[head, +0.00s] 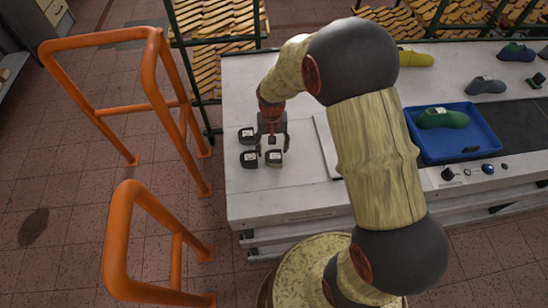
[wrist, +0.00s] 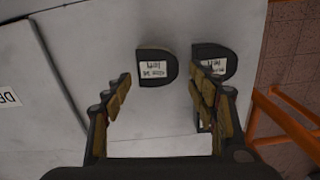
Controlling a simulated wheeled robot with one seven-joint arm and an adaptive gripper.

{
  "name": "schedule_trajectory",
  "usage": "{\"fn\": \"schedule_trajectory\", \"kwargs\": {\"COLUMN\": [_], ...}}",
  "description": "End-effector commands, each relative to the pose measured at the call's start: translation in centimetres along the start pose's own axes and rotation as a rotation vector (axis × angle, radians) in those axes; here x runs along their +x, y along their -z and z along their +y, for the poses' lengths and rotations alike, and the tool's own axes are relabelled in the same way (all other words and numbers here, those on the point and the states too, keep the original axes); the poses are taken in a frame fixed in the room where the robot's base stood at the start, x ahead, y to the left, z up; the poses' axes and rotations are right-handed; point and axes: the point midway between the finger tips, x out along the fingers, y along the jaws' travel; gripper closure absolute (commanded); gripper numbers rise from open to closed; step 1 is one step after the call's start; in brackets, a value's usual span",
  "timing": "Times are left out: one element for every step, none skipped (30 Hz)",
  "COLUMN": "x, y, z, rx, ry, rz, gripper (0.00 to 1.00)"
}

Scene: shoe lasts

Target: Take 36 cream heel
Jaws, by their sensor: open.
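Small dark heel blocks with white labels stand in a cluster at the left end of the pale bench. In the head view I see the back left heel (head: 247,135), the front left heel (head: 249,160) and the front right heel (head: 274,159). My gripper (head: 272,135) points down at the back right of the cluster and hides what is under it. In the wrist view my gripper (wrist: 162,97) is open, with nothing seen between the fingers. One heel (wrist: 157,66) lies just beyond the fingertips; another (wrist: 213,62) is partly behind the right finger. I cannot read the labels surely.
The bench (head: 300,205) has a flat pale panel (head: 327,145) right of the cluster. A blue tray (head: 463,155) holds a green last (head: 443,118); other lasts stand behind. Orange rails (head: 150,105) stand left of the bench.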

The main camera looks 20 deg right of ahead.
Motion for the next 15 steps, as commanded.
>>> {"fn": "schedule_trajectory", "kwargs": {"x": [0.7,0.9,1.2,1.4,1.5,1.8,2.1,2.4,2.9,3.4,3.9,4.5,4.9,5.3,5.8], "y": [-0.1,-0.1,0.0,0.0,0.0,0.0,0.0,-0.1,-0.1,-0.1,-0.1,-0.1,-0.1,-0.1,-0.1], "z": [0.0,0.0,0.0,0.0,0.1,0.1,0.1,0.1,0.2,0.2,0.3,0.3,0.3,0.3,0.3], "rx": [0.000,0.000,0.000,0.000,0.000,0.000,0.000,0.000,0.000,0.000,0.000,0.000,0.000,0.000,-0.001], "ry": [-0.001,-0.001,0.000,0.000,0.000,0.000,0.000,0.000,-0.001,-0.001,0.000,-0.001,-0.001,0.000,0.000], "rz": [-0.002,-0.002,-0.001,0.000,0.000,0.000,-0.001,-0.001,-0.002,-0.002,-0.002,-0.002,-0.002,-0.002,-0.001], "gripper": [0.42,0.42,0.42,0.42,0.42,0.42,0.42,0.42,0.42,0.42,0.42,0.42,0.42,0.42,0.42]}}
